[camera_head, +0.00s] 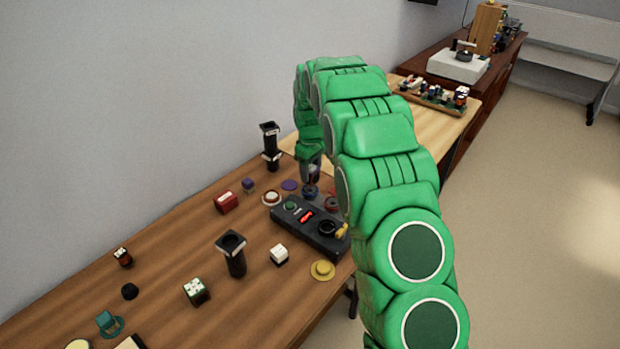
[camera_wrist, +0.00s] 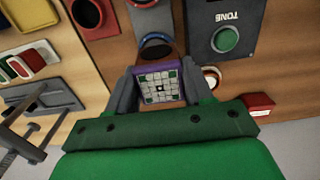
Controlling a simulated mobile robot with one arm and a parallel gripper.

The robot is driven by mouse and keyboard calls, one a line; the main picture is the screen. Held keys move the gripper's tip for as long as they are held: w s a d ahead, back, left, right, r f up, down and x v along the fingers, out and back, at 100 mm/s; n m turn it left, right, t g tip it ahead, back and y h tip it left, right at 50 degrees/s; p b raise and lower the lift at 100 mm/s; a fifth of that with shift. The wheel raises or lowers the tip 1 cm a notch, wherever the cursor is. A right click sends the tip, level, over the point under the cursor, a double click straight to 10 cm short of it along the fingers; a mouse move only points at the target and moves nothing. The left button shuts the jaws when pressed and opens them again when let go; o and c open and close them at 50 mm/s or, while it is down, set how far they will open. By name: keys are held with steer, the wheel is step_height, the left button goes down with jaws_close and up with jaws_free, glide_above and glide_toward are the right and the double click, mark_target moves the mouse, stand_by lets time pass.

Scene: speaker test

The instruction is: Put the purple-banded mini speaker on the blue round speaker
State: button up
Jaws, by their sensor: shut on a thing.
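My gripper (camera_wrist: 159,78) is shut on the purple-banded mini speaker (camera_wrist: 160,86), a small block with a pale, patterned face and a purple edge, held between both fingers. In the head view my gripper (camera_head: 311,176) points down above the back of the table, and the held speaker is mostly hidden. The blue round speaker (camera_head: 310,192) stands on the table just below my gripper. In the wrist view the blue round speaker (camera_wrist: 157,39) shows just beyond the held block, partly covered by it. I cannot tell whether they touch.
A purple disc (camera_head: 289,185), a cream round piece (camera_head: 271,198) and a red box (camera_head: 227,202) lie to the left. A tall black stand (camera_head: 270,146) rises behind.

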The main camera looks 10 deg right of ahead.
steer(key=shift+w+f, duration=0.45)
steer(key=shift+f, duration=0.1)
steer(key=shift+w+f, duration=0.1)
steer(key=shift+f, duration=1.5)
steer(key=shift+f, duration=0.1)
steer(key=o, duration=1.1)
